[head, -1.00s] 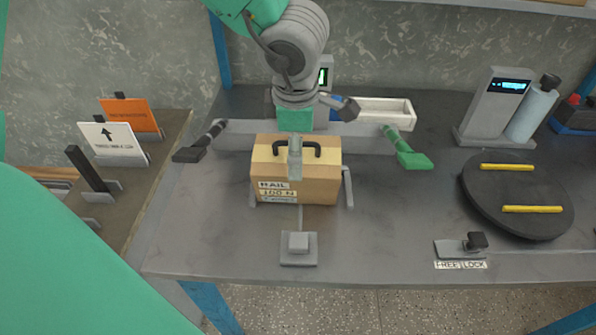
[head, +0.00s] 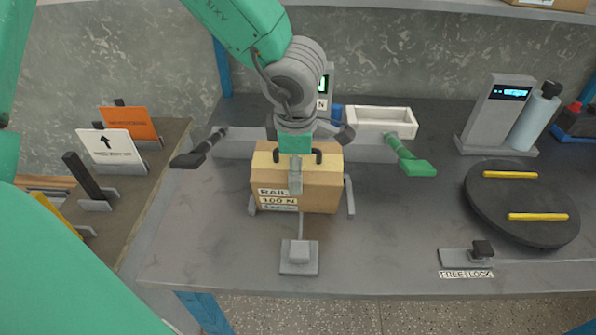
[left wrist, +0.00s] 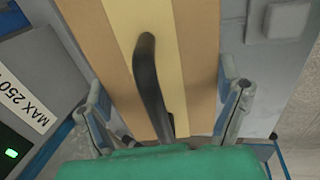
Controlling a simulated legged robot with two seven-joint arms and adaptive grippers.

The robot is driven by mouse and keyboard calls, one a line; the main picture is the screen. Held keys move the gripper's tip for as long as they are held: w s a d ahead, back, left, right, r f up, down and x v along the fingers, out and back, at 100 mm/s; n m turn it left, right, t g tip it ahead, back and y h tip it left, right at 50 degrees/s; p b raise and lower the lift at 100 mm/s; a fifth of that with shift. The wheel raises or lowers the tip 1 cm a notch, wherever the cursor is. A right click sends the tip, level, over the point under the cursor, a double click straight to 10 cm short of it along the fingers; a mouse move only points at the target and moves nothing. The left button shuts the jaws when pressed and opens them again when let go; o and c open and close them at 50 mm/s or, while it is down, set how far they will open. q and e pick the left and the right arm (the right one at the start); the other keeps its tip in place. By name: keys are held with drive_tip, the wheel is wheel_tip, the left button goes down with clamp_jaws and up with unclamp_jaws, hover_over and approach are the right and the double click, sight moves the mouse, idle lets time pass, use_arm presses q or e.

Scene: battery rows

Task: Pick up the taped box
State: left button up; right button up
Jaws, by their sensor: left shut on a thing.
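The taped box (head: 325,190) is a brown carton with a yellow tape strip on top, a black handle and a "RAIL 100 N" label on its front. It sits upright on the bench between metal side brackets. My left gripper (head: 295,172) is over its middle from above, with one finger against the front face; the far finger is hidden behind the box in the head view. In the left wrist view, the fingers lie on opposite sides of the box (left wrist: 200,60), with the handle (left wrist: 150,80) between them. The gripper is shut on the box. My right gripper is not in view.
A pale rail with a black arm (head: 200,148) and a green arm (head: 408,158) runs behind the box. A white tray (head: 382,120) is behind, and a dark turntable (head: 521,203) with yellow bars is right.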

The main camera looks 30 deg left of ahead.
use_arm(q)
drive_tip(key=shift+w+r, duration=0.2)
drive_tip(key=shift+r, duration=0.35)
drive_tip(key=p+v, duration=0.1)
drive_tip(key=v, duration=0.1)
drive_tip(key=w+p+v, duration=0.1)
drive_tip(key=v, duration=0.2)
drive_tip(key=a+p+v, duration=0.1)
drive_tip(key=v, duration=0.2)
drive_tip(key=shift+w+d+r, duration=0.1)
drive_tip(key=shift+w+r, duration=0.1)
drive_tip(key=shift+r, duration=0.2)
drive_tip(key=shift+w+d+f+g+h+p, duration=0.1)
drive_tip(key=shift+w+f+g+h+p, duration=0.2)
drive_tip(key=shift+f+p, duration=0.75)
drive_tip(key=shift+w+f+g+h+p, duration=0.1)
drive_tip(key=shift+f+g+p, duration=0.2)
drive_tip(key=shift+f, duration=1.4)
drive_tip(key=shift+w+d+f+g+h+p, duration=0.15)
drive_tip(key=shift+f+g+p, duration=0.35)
drive_tip(key=shift+f, duration=0.9)
drive_tip(key=shift+a+f, duration=0.1)
drive_tip(key=shift+f, duration=0.45)
drive_tip(key=shift+f, duration=0.45)
